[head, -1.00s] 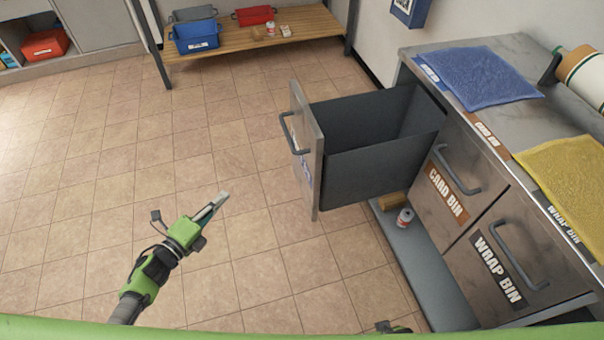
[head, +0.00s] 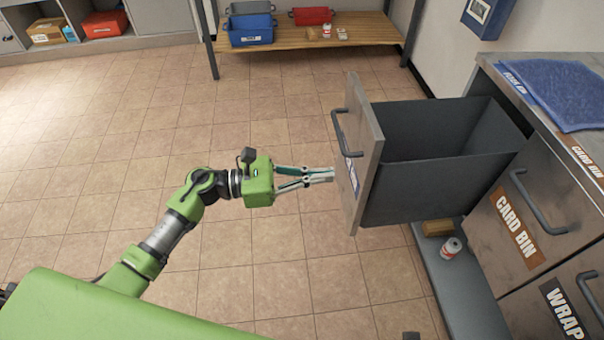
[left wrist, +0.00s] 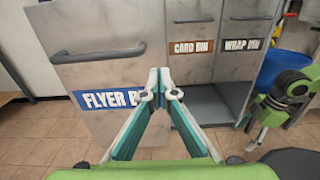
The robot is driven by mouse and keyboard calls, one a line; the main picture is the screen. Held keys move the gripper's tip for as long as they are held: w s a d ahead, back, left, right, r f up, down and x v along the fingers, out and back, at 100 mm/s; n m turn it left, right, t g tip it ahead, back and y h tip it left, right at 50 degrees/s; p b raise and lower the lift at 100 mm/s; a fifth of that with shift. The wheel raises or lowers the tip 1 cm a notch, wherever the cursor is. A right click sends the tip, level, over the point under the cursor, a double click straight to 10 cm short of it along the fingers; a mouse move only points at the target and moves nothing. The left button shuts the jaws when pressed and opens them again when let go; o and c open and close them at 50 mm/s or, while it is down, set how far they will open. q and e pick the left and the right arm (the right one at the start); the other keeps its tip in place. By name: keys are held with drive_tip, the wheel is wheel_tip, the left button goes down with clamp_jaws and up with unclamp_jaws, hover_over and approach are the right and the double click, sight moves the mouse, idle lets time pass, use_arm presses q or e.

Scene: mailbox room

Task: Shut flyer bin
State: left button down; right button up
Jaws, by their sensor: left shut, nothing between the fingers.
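The flyer bin is a grey drawer pulled far out of the counter, its front panel (head: 362,165) facing left with a dark bar handle (head: 340,133). In the left wrist view its front (left wrist: 110,75) fills the left and middle, with a blue "FLYER BIN" label (left wrist: 103,99). My left gripper (head: 333,174) is shut and empty, its fingertips at the panel below the handle. I cannot tell if they touch it. In the left wrist view the fingertips (left wrist: 160,93) are just right of the label. Part of my right arm (left wrist: 285,95) shows at right; its jaws are unclear.
The card bin (head: 530,215) and wrap bin (head: 580,295) are closed. A can (head: 451,248) and a brown block (head: 437,228) sit on the low ledge under the drawer. A wooden bench (head: 350,30) with tubs stands behind. The tiled floor at left is clear.

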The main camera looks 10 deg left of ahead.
sight(364, 171)
use_arm(q)
drive_tip(key=x, duration=0.6)
drive_tip(key=shift+d, duration=0.25)
use_arm(e)
drive_tip(key=shift+s+f, duration=0.25)
drive_tip(key=shift+f, duration=0.3)
drive_tip(key=shift+s+f, duration=0.25)
drive_tip(key=shift+f, duration=0.3)
use_arm(q)
drive_tip(key=shift+w, duration=0.1)
use_arm(e)
drive_tip(key=shift+d, duration=0.1)
